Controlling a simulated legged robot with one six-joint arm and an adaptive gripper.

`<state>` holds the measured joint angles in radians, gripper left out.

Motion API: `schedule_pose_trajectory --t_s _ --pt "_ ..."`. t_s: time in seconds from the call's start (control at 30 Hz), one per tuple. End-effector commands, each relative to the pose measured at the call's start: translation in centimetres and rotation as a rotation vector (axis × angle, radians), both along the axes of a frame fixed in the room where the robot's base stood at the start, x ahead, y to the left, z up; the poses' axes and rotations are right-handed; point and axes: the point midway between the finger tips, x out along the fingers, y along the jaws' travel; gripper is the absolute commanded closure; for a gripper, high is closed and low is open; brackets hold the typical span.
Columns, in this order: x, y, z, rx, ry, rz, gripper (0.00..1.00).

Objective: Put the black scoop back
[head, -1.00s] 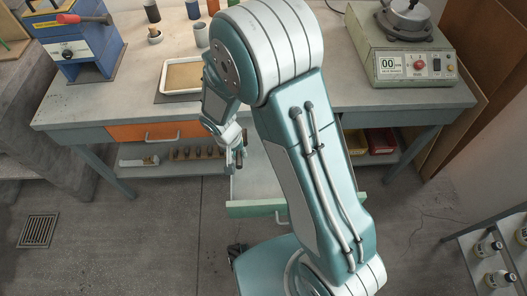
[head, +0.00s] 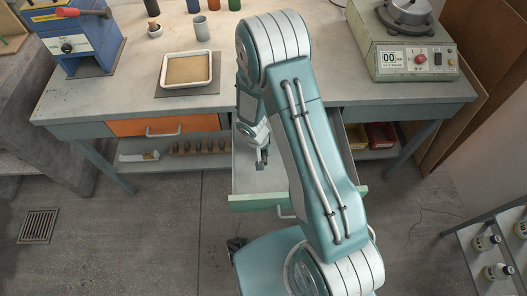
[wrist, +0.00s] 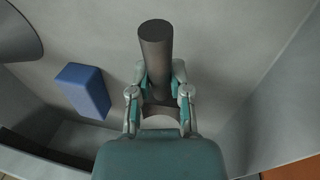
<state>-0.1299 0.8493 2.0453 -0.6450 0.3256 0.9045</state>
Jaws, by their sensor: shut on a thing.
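The black scoop shows in the wrist view as a dark round handle (wrist: 156,48) between my fingers. My gripper (wrist: 160,80) is shut on it, and my fingers hide part of it. In the head view my gripper (head: 263,160) is over the open green-fronted drawer (head: 246,203). Grey drawer walls and floor show around the scoop in the wrist view. I cannot tell whether the scoop touches the drawer floor.
A blue block (wrist: 83,90) lies in the drawer left of the scoop, with a grey round thing (wrist: 15,35) at upper left. The orange drawer (head: 165,127) is beside the open one. A white tray (head: 187,88) stands on the bench above.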

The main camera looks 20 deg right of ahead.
Motion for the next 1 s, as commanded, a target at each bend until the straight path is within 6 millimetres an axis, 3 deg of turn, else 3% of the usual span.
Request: schedule_pose_trajectory --t_s 0.23,0.27,0.33,0.77,1.0 --pt "0.0 -0.1 -0.1 0.001 -0.001 0.0 1.0" --pt "0.0 -0.1 -0.1 0.001 0.0 0.0 0.71" --pt "0.0 -0.1 -0.1 0.002 -0.001 -0.001 0.41" --pt "0.1 0.1 0.3 0.0 -0.002 0.0 0.41" --pt "0.1 0.7 3.7 0.002 -0.008 -0.001 0.41"
